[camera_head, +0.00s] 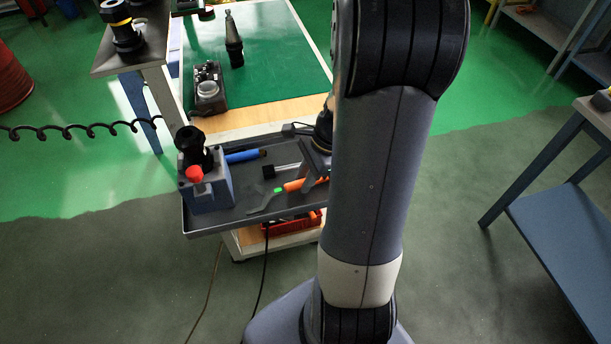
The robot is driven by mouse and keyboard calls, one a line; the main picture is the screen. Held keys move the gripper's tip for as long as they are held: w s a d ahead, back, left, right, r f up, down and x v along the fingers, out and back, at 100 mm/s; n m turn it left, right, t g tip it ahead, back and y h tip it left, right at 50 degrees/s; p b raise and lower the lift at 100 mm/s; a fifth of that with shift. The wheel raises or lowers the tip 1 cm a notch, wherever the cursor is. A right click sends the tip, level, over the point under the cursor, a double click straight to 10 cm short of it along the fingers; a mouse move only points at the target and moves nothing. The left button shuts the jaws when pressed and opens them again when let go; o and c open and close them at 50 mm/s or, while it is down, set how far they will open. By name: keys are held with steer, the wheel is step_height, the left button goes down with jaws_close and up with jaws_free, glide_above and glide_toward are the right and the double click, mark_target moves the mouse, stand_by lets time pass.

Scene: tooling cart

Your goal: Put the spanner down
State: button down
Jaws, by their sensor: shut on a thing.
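The spanner (293,186) has an orange handle, a green band and a grey hooked end that points left. It is low over or on the dark grey tray (215,226) on the cart's side; I cannot tell if it touches the tray floor. My gripper (314,177) is at the tray's right part, shut on the spanner's orange handle. My own arm hides the gripper's right side and the far end of the handle.
In the tray, a blue-handled tool (242,156) and a black-headed tool (283,170) lie behind the spanner. A grey block (208,192) with a black holder and red knob fills the left end. The green-topped cart (275,82) stands behind.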

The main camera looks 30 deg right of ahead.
steer(key=shift+f, duration=0.4)
steer(key=c, duration=1.2)
jaws_free()
steer(key=shift+o, duration=0.2)
steer(key=v, duration=1.1)
steer(key=shift+a+f, duration=0.1)
steer(key=x, duration=1)
steer(key=shift+a+f, duration=0.1)
steer(key=shift+f, duration=0.25)
steer(key=shift+r, duration=0.35)
